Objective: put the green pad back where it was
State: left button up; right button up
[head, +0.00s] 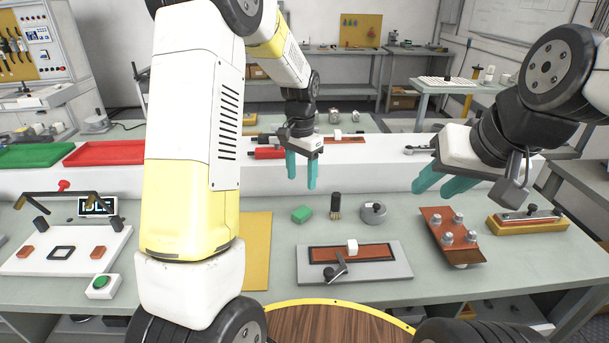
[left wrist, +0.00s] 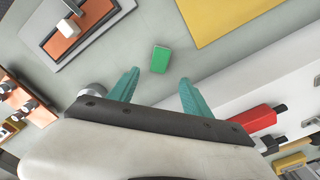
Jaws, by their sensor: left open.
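The green pad (head: 302,214) is a small green block lying flat on the grey-green table, left of a dark brush (head: 336,205). In the left wrist view the green pad (left wrist: 160,59) lies beyond my fingertips, between their lines, not touching them. My left gripper (head: 302,186) is open and empty, above the table and behind the pad; it also shows in the left wrist view (left wrist: 158,82). My right gripper (head: 432,190) is at the right, above the table, with its teal fingers apart and nothing visible between them.
A grey plate (head: 390,272) with a brown inset, white block and black clamp lies in front. A round metal weight (head: 374,212), a tilted brown tray with several knobs (head: 436,220), and a yellow sheet (head: 256,250) are nearby. A white raised ledge (head: 370,177) runs behind.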

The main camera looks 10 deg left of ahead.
pick_arm(q)
jog(key=s+a+r+n+t+h, duration=0.1)
jog(key=s+r+n+t, duration=0.2)
jog(key=s+r, duration=0.5)
jog(key=s+a+r+n+t+h, duration=0.1)
jog(key=s+r+n+t, duration=0.2)
jog(key=s+r, duration=0.5)
jog(key=s, duration=0.9)
jog(key=shift+a+r, duration=0.2)
jog(key=shift+r, duration=0.15)
